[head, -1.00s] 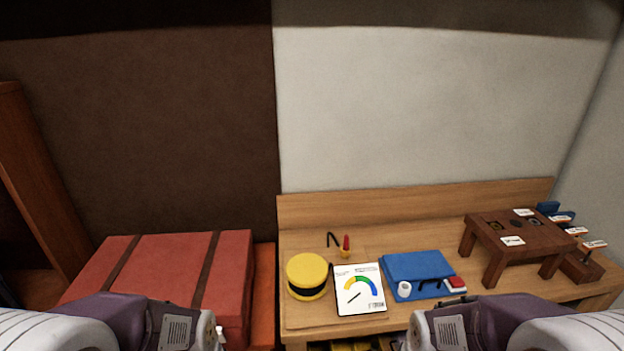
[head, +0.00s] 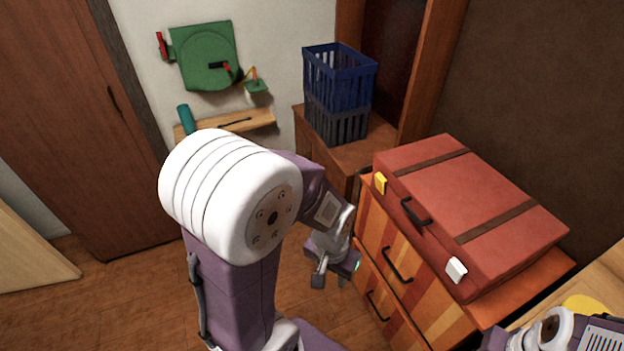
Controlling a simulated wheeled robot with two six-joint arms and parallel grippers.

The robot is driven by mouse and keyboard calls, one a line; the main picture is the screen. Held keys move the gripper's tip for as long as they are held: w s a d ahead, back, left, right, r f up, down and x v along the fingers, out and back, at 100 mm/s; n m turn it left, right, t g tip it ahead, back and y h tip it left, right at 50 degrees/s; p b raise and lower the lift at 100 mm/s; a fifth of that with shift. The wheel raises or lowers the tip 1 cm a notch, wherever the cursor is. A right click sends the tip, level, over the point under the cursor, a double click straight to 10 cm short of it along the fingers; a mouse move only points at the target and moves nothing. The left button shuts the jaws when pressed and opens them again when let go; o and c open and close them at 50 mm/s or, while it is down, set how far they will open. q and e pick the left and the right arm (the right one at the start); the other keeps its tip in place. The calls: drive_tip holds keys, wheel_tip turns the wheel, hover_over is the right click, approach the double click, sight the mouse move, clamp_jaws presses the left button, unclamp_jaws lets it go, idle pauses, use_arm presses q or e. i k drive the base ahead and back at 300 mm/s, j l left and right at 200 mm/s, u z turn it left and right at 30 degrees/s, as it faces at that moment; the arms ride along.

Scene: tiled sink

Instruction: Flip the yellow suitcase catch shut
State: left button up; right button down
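The red suitcase (head: 450,205) lies with its lid down on a striped wooden drawer cabinet, at the right in the head view. Its yellow catch (head: 380,183) is on the front side near the left end and seems to stick out from the face; its exact angle is too small to tell. A white catch (head: 456,270) is near the right end of the same side. My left gripper (head: 331,282) is in front of the cabinet, lower than the yellow catch and apart from it. Its fingers look apart with nothing between them. My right gripper is not in view; only part of that arm shows at the bottom right.
A black handle (head: 415,213) sits between the catches. The cabinet (head: 385,240) has dark drawer pulls facing my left gripper. A blue basket (head: 340,75) is stacked on a dark one behind, on a wooden stand. Open floor lies left of the cabinet.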

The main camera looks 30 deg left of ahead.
sight(380, 179)
drive_tip(key=u, duration=0.65)
drive_tip(key=i+j+u, duration=0.25)
drive_tip(key=i, duration=0.2)
drive_tip(key=i+j+u, duration=0.3)
drive_tip(key=i, duration=0.15)
drive_tip(key=l, duration=0.1)
